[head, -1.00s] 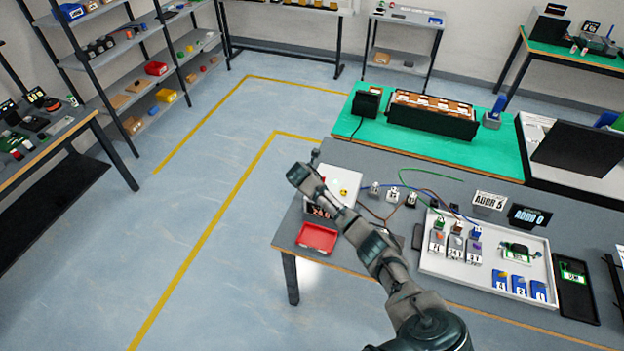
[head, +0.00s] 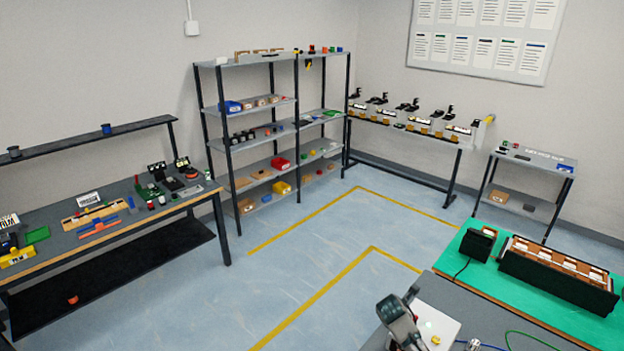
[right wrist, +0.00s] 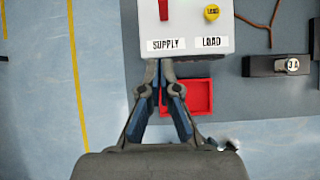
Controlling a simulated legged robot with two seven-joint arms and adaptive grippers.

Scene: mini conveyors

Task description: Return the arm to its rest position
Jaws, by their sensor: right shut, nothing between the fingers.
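My right gripper (right wrist: 160,66) is shut and empty in the right wrist view, its fingertips together at the near edge of a white box. The white box (right wrist: 185,27) carries SUPPLY and LOAD labels, a red switch part and a yellow knob. In that view a red tray (right wrist: 200,97) lies behind and beside the right finger. In the head view, part of my right arm (head: 398,322) shows at the bottom edge, in front of the white box (head: 441,325); the rest of it is out of frame. My left gripper is not in view.
The grey table (head: 460,290) holds the white box and cables. A green-topped table (head: 545,305) with a black crate (head: 555,275) stands at the right. A workbench (head: 130,230) is at left, shelves (head: 265,187) at the back. Open floor with yellow lines lies between.

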